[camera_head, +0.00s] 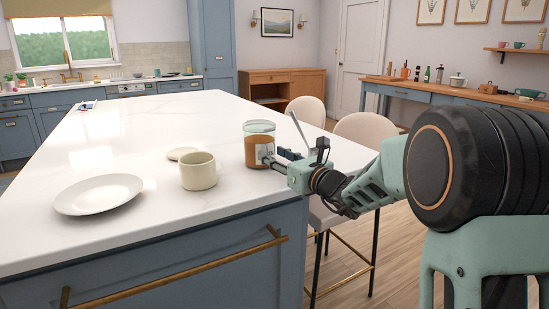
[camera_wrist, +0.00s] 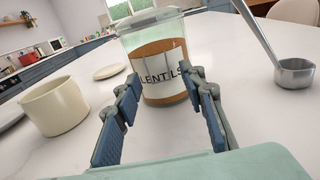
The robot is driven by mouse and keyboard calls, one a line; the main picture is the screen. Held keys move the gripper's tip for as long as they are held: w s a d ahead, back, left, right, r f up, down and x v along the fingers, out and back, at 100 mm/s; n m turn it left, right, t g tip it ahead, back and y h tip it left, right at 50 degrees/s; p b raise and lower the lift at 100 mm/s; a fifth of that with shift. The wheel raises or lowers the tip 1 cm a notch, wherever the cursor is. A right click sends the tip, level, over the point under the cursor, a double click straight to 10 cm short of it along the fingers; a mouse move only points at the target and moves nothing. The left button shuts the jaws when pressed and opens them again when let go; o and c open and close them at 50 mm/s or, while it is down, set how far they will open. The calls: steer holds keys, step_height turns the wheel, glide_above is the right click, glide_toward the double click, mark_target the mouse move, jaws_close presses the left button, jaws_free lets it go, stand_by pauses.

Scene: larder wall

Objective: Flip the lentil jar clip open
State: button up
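The lentil jar (camera_head: 259,151) is clear glass with brown contents and stands upright on the white island top. I cannot make out the clip in either view. My gripper (camera_head: 272,162) is low at the jar's near right side. In the wrist view my gripper (camera_wrist: 163,84) is open, with its two blue-padded fingers apart and the jar's label showing between the tips. Nothing is held. Whether a fingertip touches the jar is unclear.
A cream mug (camera_head: 198,171), a white plate (camera_head: 99,195) and a small pale disc (camera_head: 181,153) stand left of the jar. A metal measuring cup (camera_wrist: 294,74) with a long handle is right of it. Chairs (camera_head: 368,131) line the island's right side. The island's far left is mostly clear.

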steer(key=shift+w+a, duration=0.1)
steer(key=shift+w, duration=0.05)
jaws_close()
